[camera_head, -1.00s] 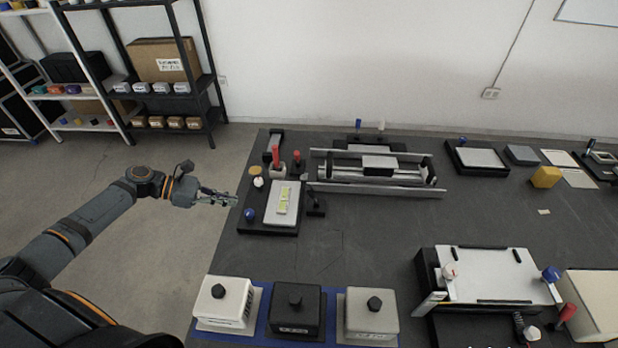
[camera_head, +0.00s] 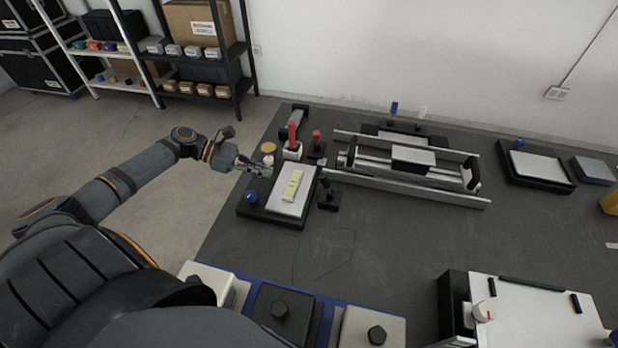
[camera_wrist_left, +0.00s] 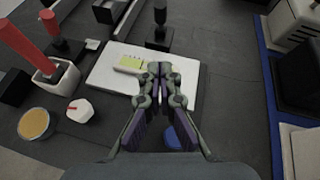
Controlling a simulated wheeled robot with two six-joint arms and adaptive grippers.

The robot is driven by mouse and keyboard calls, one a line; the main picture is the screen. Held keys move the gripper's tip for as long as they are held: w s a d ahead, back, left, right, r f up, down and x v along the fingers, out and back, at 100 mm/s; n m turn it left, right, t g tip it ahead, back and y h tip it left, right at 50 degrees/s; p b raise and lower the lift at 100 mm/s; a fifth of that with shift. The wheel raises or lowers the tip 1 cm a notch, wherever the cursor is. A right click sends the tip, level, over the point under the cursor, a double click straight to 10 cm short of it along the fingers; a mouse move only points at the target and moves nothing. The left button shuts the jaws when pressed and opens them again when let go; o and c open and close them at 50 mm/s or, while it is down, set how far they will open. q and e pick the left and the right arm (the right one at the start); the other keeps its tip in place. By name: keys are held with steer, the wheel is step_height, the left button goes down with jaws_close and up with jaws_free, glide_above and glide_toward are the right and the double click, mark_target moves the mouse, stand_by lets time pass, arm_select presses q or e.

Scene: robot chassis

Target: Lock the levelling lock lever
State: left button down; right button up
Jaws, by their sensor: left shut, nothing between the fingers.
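The levelling unit has a black base (camera_head: 246,213), a pale plate (camera_head: 278,201) and a yellow-green strip (camera_head: 293,185) on it. I cannot tell for certain which lever is the lock lever. A red lever (camera_head: 292,132) stands upright on a white block behind the plate; it also shows in the left wrist view (camera_wrist_left: 29,32). A smaller red-topped lever (camera_head: 316,138) stands beside it. A black-handled lever (camera_head: 325,185) stands at the plate's right. My left gripper (camera_head: 266,173) is shut and empty, above the plate's left edge; its fingertips (camera_wrist_left: 160,68) show in the wrist view.
Around my gripper are a blue knob (camera_head: 251,196), a white knob with a red mark (camera_wrist_left: 80,110) and a tan disc (camera_wrist_left: 33,124). A metal rail assembly (camera_head: 410,190) lies to the right. The table middle (camera_head: 370,245) is clear. Knobbed blocks (camera_head: 283,308) stand in front.

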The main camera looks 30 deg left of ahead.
mark_target(324, 181)
arm_select(q)
steer(key=b+x, duration=0.1)
steer(key=x, duration=0.8)
steer(key=shift+w, duration=0.15)
steer(key=shift+w+d+r+p, duration=0.15)
steer(key=shift+w+d, duration=0.2)
steer(key=shift+d, duration=0.3)
steer(key=shift+w+d+r+p, duration=0.1)
steer(key=shift+w+d, duration=0.25)
steer(key=shift+d, duration=0.35)
steer(key=shift+w+d+r+p, duration=0.15)
steer(key=shift+w+d, duration=0.2)
steer(key=shift+d, duration=0.3)
steer(key=shift+w, duration=0.1)
